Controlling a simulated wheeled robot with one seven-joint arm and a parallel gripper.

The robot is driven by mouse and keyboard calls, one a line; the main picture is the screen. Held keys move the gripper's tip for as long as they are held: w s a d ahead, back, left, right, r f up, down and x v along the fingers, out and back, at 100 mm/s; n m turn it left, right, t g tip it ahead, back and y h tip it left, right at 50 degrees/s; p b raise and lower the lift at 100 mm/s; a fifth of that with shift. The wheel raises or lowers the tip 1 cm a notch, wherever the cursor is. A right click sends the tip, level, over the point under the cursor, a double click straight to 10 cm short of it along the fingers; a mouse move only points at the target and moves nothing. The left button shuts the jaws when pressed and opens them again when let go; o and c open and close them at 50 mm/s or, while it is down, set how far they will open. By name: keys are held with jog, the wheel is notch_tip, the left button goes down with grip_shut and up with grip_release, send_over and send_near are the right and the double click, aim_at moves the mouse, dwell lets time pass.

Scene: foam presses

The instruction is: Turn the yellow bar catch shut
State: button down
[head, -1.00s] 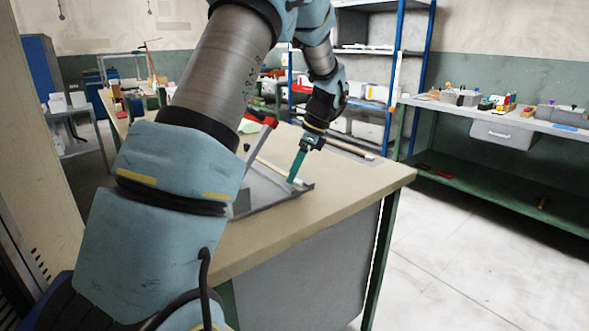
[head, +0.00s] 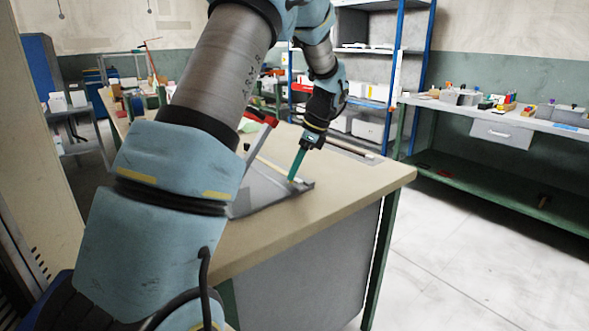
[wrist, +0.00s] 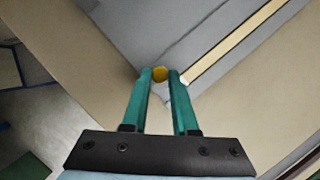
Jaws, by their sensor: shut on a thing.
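My gripper (wrist: 160,75) shows its two teal fingers in the wrist view. They are closed on a small round yellow piece, the yellow bar catch (wrist: 160,74), at the corner of a grey foam press (wrist: 205,38). Most of the catch is hidden between the fingertips, so its turn cannot be told. In the head view my gripper (head: 293,178) reaches down to the right end of the grey press (head: 265,197) on the bench. A pale cream strip (wrist: 240,36) lies along the press, just right of the fingers.
A red-handled lever (head: 262,118) stands at the press's far side, partly behind my arm. The tan bench top (head: 355,183) is clear to the right of the press, up to its edge. A long shelf (head: 540,122) with small items stands beyond, across open floor.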

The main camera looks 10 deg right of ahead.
jog(key=shift+n+p, duration=0.3)
jog(key=shift+p, duration=0.05)
jog(key=n+p, duration=0.1)
jog(key=n+g+p, duration=0.1)
jog(key=shift+w+r+n+p, duration=0.15)
jog(key=shift+r+n+p, duration=0.05)
jog(key=shift+n+p, duration=0.1)
jog(key=n+g+p, duration=0.1)
jog(key=n, duration=0.1)
jog(key=n+g+p, duration=0.1)
jog(key=n+p, duration=0.1)
jog(key=n, duration=0.1)
jog(key=shift+w+f+h, duration=0.1)
jog(key=shift+w+h, duration=0.1)
jog(key=shift+h, duration=0.1)
jog(key=n+p, duration=0.1)
jog(key=n, duration=0.1)
jog(key=n+g+h, duration=0.1)
jog(key=n, duration=0.2)
jog(key=shift+w+a+g+p, duration=0.15)
jog(key=shift+g+p, duration=0.15)
jog(key=shift+p, duration=0.1)
jog(key=n, duration=0.2)
jog(key=n+h, duration=0.1)
jog(key=n, duration=0.1)
jog(key=shift+w+a+f+n+g+h+p, duration=0.1)
jog(key=shift+a+f+n+g+h+p, duration=0.05)
jog(key=shift+n+g+h+p, duration=0.2)
jog(key=c, duration=0.7)
grip_release()
